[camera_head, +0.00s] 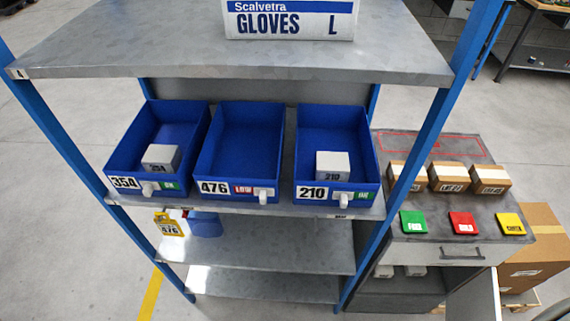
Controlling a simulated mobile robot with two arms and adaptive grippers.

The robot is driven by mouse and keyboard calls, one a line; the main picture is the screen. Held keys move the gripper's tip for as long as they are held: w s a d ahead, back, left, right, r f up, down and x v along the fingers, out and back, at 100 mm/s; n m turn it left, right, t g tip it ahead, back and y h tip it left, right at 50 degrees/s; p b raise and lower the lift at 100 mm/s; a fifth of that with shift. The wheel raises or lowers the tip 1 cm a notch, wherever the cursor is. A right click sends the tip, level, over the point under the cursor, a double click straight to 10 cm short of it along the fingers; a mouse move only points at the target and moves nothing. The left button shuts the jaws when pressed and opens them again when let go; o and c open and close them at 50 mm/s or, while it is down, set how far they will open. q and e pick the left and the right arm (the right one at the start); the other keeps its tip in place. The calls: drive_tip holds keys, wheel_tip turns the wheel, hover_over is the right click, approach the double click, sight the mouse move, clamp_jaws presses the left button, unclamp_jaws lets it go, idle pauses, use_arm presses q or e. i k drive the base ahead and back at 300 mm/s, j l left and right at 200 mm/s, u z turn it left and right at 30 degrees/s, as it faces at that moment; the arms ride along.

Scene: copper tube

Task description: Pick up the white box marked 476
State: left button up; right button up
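No white box that I can read as 476 shows. The blue bin labelled 476 (240,150) stands in the middle of the shelf and looks empty, with a red tag on its front. White boxes sit in the bins on either side: one marked 354 (160,158) in the left bin, one marked 210 (333,165) in the right bin. Neither of my grippers is in view.
A gloves carton (290,20) stands on the top shelf (120,50). Blue posts (60,135) frame the rack. The grey cabinet (430,220) carries several brown boxes (448,177) and three coloured cards (463,223). A yellow tag (168,224) hangs below the bins. The lower shelves look mostly bare.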

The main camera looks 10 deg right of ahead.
sight(418, 270)
drive_tip(key=z, duration=1.85)
